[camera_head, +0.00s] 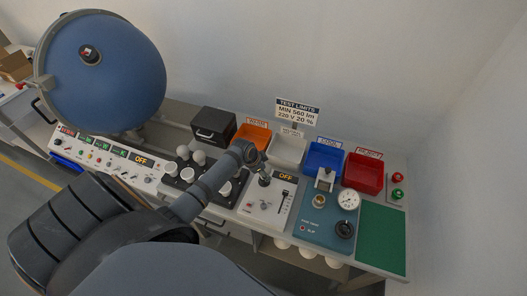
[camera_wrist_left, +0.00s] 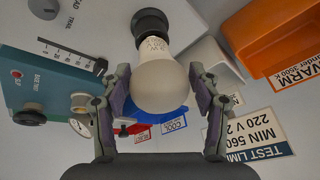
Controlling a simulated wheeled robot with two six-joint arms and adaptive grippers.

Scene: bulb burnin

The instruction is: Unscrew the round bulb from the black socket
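The white round bulb (camera_wrist_left: 158,82) sits in the black socket (camera_wrist_left: 150,22) in the left wrist view, with printed marks near its neck. My left gripper (camera_wrist_left: 163,92) has one finger on each side of the bulb. Small gaps show between the fingers and the glass, so it looks open around the bulb. In the head view my left gripper (camera_head: 260,165) is over the grey test panel (camera_head: 254,206) and covers most of the bulb. My right gripper is not in view.
Behind the panel stand orange (camera_head: 252,135), white (camera_head: 287,149), blue (camera_head: 323,157) and red (camera_head: 363,173) bins. Several white bulbs stand in black holders left of my gripper. A blue teal tester (camera_head: 318,225) and green mat (camera_head: 383,238) lie right.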

